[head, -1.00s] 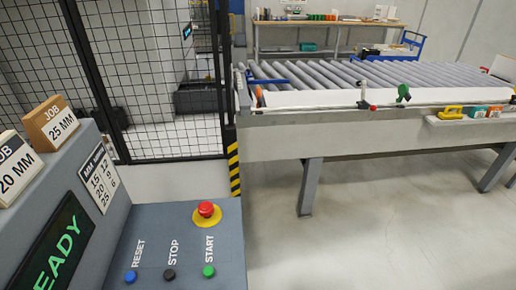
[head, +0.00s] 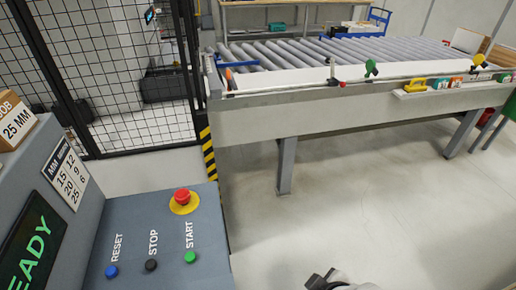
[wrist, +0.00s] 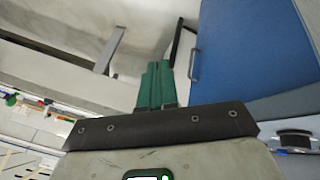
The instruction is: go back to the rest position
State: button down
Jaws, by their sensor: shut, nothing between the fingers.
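My gripper (wrist: 155,86) shows in the wrist view, its two green fingers together with nothing between them. It is over open floor, beside a large blue panel (wrist: 235,50) on the right of that view. I cannot tell how far apart they are. In the head view, a dark and pale piece of my arm (head: 322,280) shows at the bottom edge, right of the control console (head: 150,215). The fingers cannot be made out there.
The console has a red emergency button (head: 182,197), blue, black and green buttons, and a screen (head: 32,250) showing "EADY". A roller conveyor (head: 300,52) stands behind on grey legs. Mesh fencing (head: 110,80) is at the left. Floor (head: 370,215) right of the console is clear.

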jog(key=s+d+f+m, duration=0.1)
jog(key=s+d+m, duration=0.25)
jog(key=d, duration=0.25)
jog(key=s+d+f+m, duration=0.1)
jog(key=s+d+m, duration=0.1)
jog(key=d+m, duration=0.4)
jog(key=s+d+f+g+b, duration=0.1)
jog(key=s+f+g+b, duration=0.1)
jog(key=s+f, duration=0.3)
jog(key=s+d+f+g+h+b, duration=0.1)
jog(key=s+d+f+g+b, duration=0.1)
jog(key=s+f, duration=0.4)
jog(key=shift+f+m+g+b, duration=0.3)
jog(key=shift+m+b, duration=0.05)
jog(key=shift+b, duration=0.45)
jog(key=shift+s, duration=0.1)
